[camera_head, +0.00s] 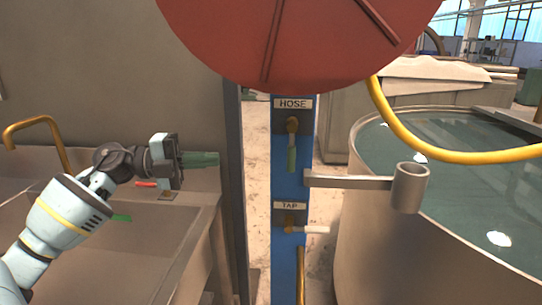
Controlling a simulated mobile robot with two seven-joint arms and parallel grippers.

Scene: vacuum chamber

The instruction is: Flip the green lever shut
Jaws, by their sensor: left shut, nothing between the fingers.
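My left gripper (217,159) is shut and empty, to the left of the post and level with the green lever. It points right and is apart from the lever. My right gripper is not in view.
A TAP valve with a white lever (316,229) pointing right sits lower on the blue post (288,187). A metal holder arm (350,182) sticks out right. A red reel (290,40) hangs above. A water tank (350,250) stands right, a sink (110,260) left.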

